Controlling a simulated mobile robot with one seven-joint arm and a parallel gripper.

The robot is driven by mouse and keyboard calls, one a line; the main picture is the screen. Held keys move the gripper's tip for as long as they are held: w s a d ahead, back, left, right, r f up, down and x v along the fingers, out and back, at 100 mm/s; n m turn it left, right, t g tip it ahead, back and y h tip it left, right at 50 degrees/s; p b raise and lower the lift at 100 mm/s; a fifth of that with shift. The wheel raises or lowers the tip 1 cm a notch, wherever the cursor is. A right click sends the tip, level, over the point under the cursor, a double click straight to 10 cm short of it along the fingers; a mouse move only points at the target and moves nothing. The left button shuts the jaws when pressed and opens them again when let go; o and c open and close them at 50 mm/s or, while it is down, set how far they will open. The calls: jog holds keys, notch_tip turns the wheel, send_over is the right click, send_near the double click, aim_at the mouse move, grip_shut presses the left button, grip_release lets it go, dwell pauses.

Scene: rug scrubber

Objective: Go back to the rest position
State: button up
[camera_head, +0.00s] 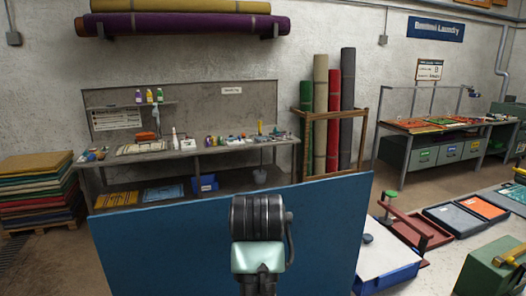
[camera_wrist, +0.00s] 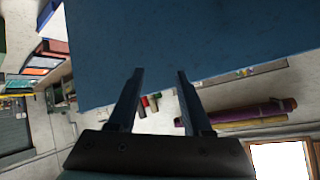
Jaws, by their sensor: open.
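My gripper (camera_wrist: 159,78) shows in the wrist view with its two dark fingers apart and nothing between them. A large blue panel (camera_wrist: 210,45) fills the upper part of that view beyond the fingertips; I cannot tell how far away it is. In the head view, my arm's dark ribbed joint and pale green link stand in front of the same blue panel (camera_head: 150,245). The gripper fingers cannot be made out in the head view.
Behind the panel stands a workbench (camera_head: 190,152) with bottles and small items. Upright rolled rugs (camera_head: 333,110) lean in a wooden rack. Stacked mats (camera_head: 38,185) lie at left. A white-topped blue box (camera_head: 385,262) and a green machine (camera_head: 490,270) stand at right.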

jog(key=s+r+n+t+b, duration=0.2)
jog(key=s+r+t+b, duration=0.6)
jog(key=s, duration=0.5)
jog(key=s+r+n+t+b, duration=0.2)
jog(key=s+r+t+b, duration=0.6)
jog(key=s, duration=0.5)
jog(key=shift+s+d+r+t+b, duration=0.25)
jog(key=shift+r+b, duration=0.2)
jog(key=shift+b, duration=0.3)
